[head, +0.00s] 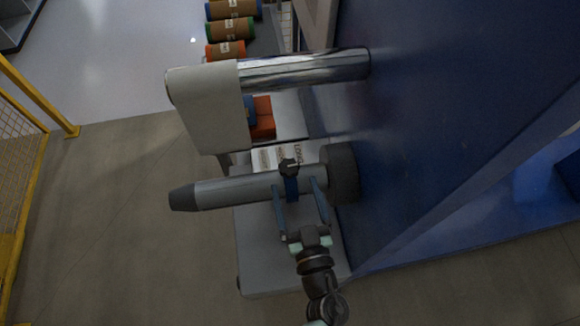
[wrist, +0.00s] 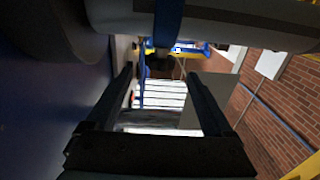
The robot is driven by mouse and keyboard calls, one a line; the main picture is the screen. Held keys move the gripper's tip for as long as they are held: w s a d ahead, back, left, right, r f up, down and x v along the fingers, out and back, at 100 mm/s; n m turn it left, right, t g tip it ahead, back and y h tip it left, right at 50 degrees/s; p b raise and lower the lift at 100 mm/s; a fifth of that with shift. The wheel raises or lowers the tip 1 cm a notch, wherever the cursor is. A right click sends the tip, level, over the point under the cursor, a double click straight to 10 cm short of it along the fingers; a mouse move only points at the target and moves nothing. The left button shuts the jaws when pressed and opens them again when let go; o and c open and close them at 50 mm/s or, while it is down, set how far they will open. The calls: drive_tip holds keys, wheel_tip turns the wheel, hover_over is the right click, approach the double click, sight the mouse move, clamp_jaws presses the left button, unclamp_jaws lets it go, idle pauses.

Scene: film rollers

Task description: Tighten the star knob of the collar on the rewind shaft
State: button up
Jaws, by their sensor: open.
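The grey rewind shaft (head: 235,191) sticks out leftward from the blue machine wall, with a dark tapered tip at its left end. A blue collar (head: 291,189) sits around it, with a black star knob (head: 289,167) on its far side in the head view. My gripper (head: 295,184) is open and empty, its fingers spread to either side of the collar and overlapping the shaft in the picture. In the wrist view, the shaft (wrist: 220,22) and blue collar (wrist: 167,22) cross the top, beyond my open gripper (wrist: 160,73). The knob is too dark there to make out surely.
A dark round flange (head: 343,172) lies right of the collar, close to the right finger. A shiny roller (head: 305,70) with a white web (head: 207,105) runs parallel beyond the shaft. Coloured rolls (head: 230,30) stand at the back. Open floor lies left.

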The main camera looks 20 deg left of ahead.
drive_tip(key=v, duration=0.3)
drive_tip(key=shift+s+d, duration=0.15)
drive_tip(key=shift+s, duration=0.1)
drive_tip(key=shift+f, duration=0.1)
idle(0.4)
